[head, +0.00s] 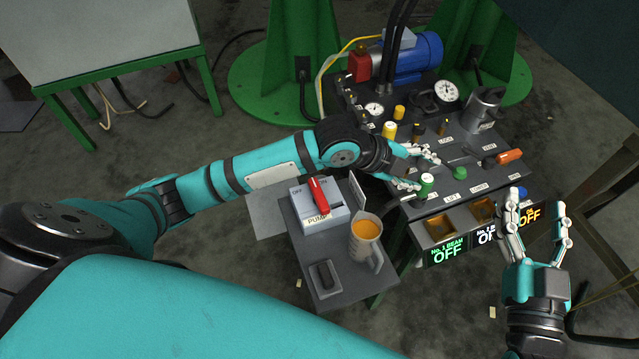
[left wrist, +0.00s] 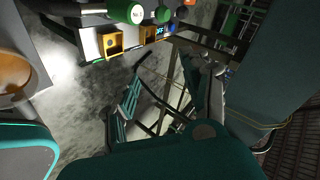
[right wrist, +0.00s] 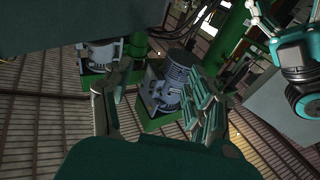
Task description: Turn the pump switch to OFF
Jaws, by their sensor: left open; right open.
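The pump switch (head: 319,203) is a grey box with a red lever, labelled PUMP, on the small side table in the head view. OFF is marked at its left; the lever stands near upright, leaning slightly left. My left gripper (head: 422,170) is open over the front of the control panel, beside a green-capped knob (head: 426,186), to the right of the switch; I cannot tell whether it touches the knob. In the left wrist view the open fingers (left wrist: 128,100) show in front of the floor.
A mug (head: 365,240) with orange liquid and a small dark object (head: 325,276) stand on the side table (head: 345,293) near the switch. The control panel (head: 480,165) holds gauges, knobs and levers. Lit OFF signs (head: 447,251) hang at its front edge.

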